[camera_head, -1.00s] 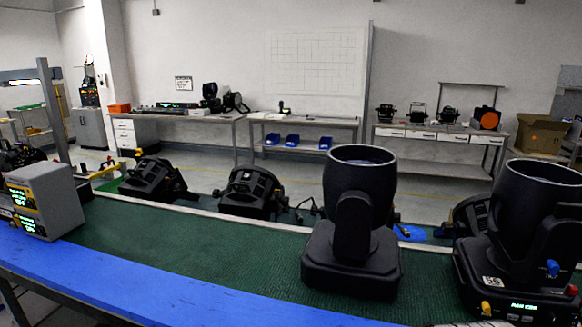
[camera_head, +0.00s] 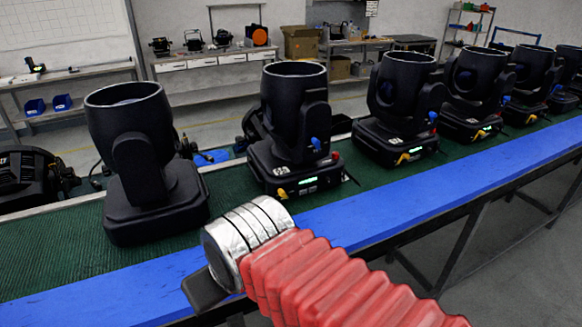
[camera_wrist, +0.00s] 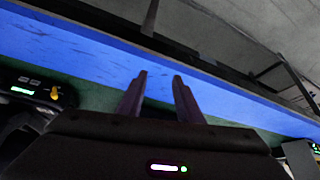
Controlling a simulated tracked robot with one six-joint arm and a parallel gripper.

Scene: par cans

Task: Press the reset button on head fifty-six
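Several black moving heads stand in a row on the green belt. The second from the left (camera_head: 290,120) has a white number tag (camera_head: 281,192), too small to read now; a second ago its tag read 56. In the head view my red-sleeved arm hides most of the gripper.
The blue rail (camera_head: 400,203) runs along the belt's (camera_head: 60,268) front. An untagged-looking head (camera_head: 145,160) stands left, and tagged heads (camera_head: 400,110) stand right. In the wrist view a base with a green display (camera_wrist: 22,90) is left and a grey box (camera_wrist: 300,158) right.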

